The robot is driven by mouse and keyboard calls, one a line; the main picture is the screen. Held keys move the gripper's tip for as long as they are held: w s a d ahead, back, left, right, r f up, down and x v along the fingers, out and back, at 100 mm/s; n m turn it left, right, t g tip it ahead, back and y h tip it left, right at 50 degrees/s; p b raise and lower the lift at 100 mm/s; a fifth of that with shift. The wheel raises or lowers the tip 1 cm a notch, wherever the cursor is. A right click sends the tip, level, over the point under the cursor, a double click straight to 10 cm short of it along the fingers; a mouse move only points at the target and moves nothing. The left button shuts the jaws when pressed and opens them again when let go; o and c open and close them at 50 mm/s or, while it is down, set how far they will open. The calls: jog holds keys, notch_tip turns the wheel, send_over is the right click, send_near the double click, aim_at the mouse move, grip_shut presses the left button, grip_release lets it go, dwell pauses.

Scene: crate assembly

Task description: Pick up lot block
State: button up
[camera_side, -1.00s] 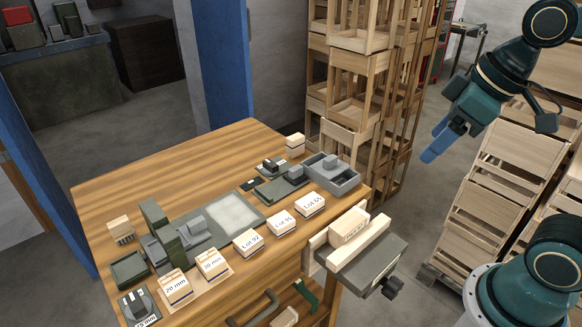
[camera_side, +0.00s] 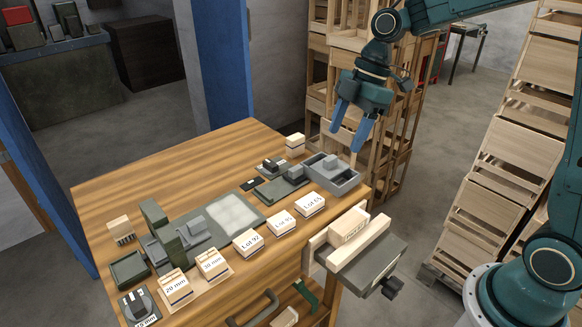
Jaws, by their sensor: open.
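Three pale wooden blocks with white labels lie in a row along the right front of the wooden table. They read about Lot 92 (camera_side: 248,243), Lot 95 (camera_side: 282,223) and Lot 65 (camera_side: 311,205). Another pale block (camera_side: 356,226) with a small unclear label sits between the jaws of a vise (camera_side: 365,262) at the table's front right edge. My gripper (camera_side: 347,141) points down, open and empty, in the air above the table's far right side. It appears well above the blocks and touches nothing.
A grey open box (camera_side: 345,184) and grey fixtures (camera_side: 283,185) stand behind the row. Blocks marked 20 mm (camera_side: 175,287) and 30 mm (camera_side: 212,265) lie to the left. Wooden crates (camera_side: 325,95) are stacked behind the table. Bare tabletop (camera_side: 180,180) lies at the back left.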

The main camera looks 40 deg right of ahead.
jog(key=w+f+n, duration=0.2)
jog(key=f, duration=0.1)
jog(key=w+d+f+n+g+y, duration=0.1)
jog(key=shift+w+f, duration=0.2)
jog(key=shift+w, duration=0.2)
jog(key=shift+a, duration=0.1)
send_over(311, 200)
jog(key=d, duration=0.3)
jog(key=shift+f, duration=3.95)
jog(key=shift+a+f, duration=0.1)
jog(key=shift+f, duration=0.05)
jog(key=shift+x, duration=2.45)
jog(key=shift+a, duration=0.15)
jog(key=shift+c, duration=0.4)
jog(key=c, duration=1)
